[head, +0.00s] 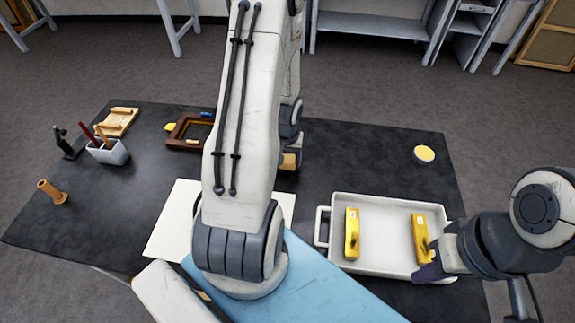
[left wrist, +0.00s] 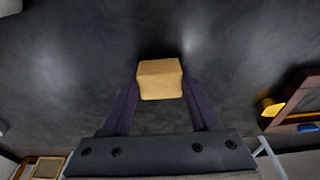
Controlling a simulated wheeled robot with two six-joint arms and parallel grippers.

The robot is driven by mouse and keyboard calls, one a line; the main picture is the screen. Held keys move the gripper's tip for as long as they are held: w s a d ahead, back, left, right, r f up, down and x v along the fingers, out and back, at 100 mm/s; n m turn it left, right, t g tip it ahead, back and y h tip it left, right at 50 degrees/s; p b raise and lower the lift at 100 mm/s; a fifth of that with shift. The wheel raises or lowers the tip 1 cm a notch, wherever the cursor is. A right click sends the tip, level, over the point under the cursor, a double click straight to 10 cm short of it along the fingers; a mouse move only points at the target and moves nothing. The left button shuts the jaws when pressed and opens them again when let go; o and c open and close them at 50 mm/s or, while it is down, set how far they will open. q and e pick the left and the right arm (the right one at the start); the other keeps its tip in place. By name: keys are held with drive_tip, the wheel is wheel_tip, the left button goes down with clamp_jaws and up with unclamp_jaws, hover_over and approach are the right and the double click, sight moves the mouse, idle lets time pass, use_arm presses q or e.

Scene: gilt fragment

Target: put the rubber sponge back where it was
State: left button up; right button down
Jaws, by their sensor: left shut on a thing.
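The rubber sponge (left wrist: 160,80), a tan block, is held between the dark purple fingers of my left gripper in the left wrist view. The dark table top shows around it; I cannot tell whether it touches the table.
A second yellow tool (head: 352,234) lies in the tray. The brown frame (head: 181,131), a white sheet (head: 168,226), a cup of tools (head: 108,152), a wooden block (head: 118,121), a brown cylinder (head: 52,192) and a round yellow-topped dish (head: 424,154) are on the dark table. The back middle is clear.

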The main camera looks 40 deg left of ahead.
use_arm(q)
drive_tip(key=shift+f, duration=0.65)
drive_tip(key=shift+r, duration=0.15)
use_arm(e)
drive_tip(key=shift+f, duration=0.5)
use_arm(q)
drive_tip(key=o, duration=1.4)
drive_tip(key=shift+o, duration=0.2)
use_arm(e)
drive_tip(key=shift+f, duration=0.15)
